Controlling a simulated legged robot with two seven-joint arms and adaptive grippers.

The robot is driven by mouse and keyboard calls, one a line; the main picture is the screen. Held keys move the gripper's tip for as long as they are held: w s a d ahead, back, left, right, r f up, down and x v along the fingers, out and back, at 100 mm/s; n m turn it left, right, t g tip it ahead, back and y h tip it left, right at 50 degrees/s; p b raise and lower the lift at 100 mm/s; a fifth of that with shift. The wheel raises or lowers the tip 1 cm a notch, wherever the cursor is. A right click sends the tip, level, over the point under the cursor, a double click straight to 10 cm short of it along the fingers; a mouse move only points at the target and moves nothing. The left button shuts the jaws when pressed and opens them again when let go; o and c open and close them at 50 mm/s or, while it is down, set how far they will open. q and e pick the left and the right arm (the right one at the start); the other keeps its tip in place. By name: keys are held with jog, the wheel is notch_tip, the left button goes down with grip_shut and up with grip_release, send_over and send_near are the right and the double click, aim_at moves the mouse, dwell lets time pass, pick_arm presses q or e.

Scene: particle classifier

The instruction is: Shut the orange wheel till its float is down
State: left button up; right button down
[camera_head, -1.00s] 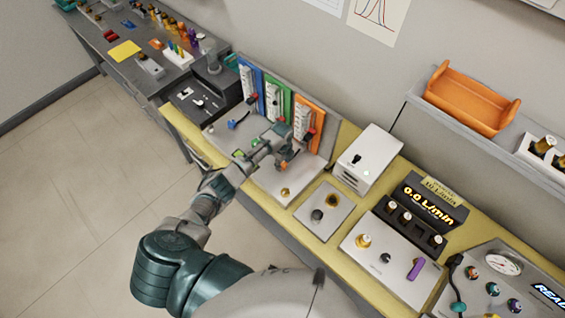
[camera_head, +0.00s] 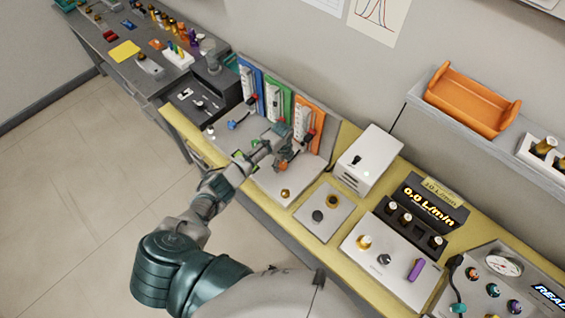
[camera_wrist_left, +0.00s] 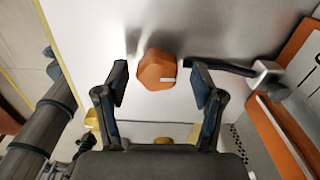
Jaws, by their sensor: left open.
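In the head view my left gripper (camera_head: 284,156) is over the white panel, below the orange flowmeter (camera_head: 317,116), and partly hides the wheel. The float in that flowmeter is too small to make out. My right gripper is not in view.
A blue flowmeter (camera_head: 252,84) and a green one (camera_head: 280,98) stand left of the orange one. A dark lever (camera_wrist_left: 220,67) runs close to the right finger in the wrist view. A white box (camera_head: 368,158) stands to the right. The display (camera_head: 428,205) reads 0.0 L/min.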

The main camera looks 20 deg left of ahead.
pick_arm(q)
notch_tip(320, 180, up, 12)
dwell(0.5)
jog(key=shift+f, duration=0.15)
